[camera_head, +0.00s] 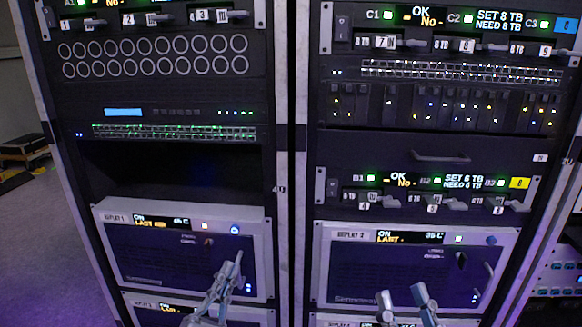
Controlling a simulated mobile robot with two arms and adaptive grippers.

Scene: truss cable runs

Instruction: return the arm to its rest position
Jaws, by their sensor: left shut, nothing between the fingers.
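My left gripper (233,264) shows at the bottom left of centre, pointing up in front of the Display 1 unit (130,262). Its fingers are together with nothing between them. I cannot tell whether it touches the panel. My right gripper (405,297) shows at the bottom right, in front of the lower edge of the Display 2 unit (340,277). Its two fingertips stand apart with nothing seen between them. The rest of both arms is mostly below the frame.
Two rack bays stand side by side with a pale post (291,190) between them. The right bay has drive rows B (405,185) and C (465,25) with protruding handles. A dark open slot (180,168) lies above Display 1. Floor (40,240) shows at left.

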